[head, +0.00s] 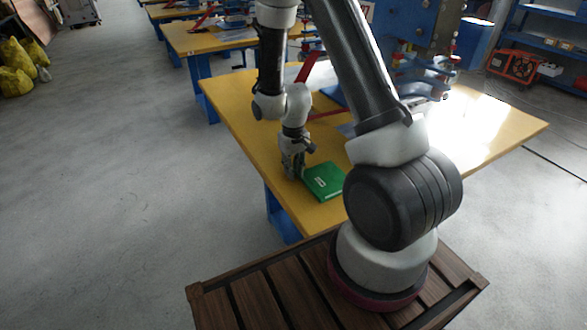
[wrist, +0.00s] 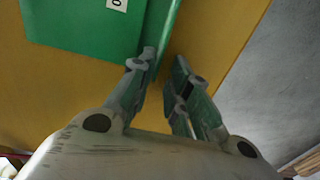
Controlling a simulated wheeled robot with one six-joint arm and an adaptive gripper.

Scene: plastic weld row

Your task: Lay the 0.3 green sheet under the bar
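A flat green sheet (head: 326,184) with a small white label lies near the front left edge of the yellow table. It also shows in the wrist view (wrist: 80,32), where only a "0" of the label is readable. My gripper (head: 291,172) points down at the sheet's left side. In the wrist view its fingers (wrist: 164,62) stand apart, with yellow tabletop visible between them. A narrow green strip runs along the sheet's side down to the left fingertip; I cannot tell whether they touch. The bar is not clearly identifiable; my arm hides part of the table.
The yellow table (head: 235,105) has blue legs and open floor to its left. A red lever (head: 307,67) and blue machinery (head: 408,35) stand towards its back. More yellow tables (head: 190,43) stand behind. Sunlit tabletop to the right is mostly clear.

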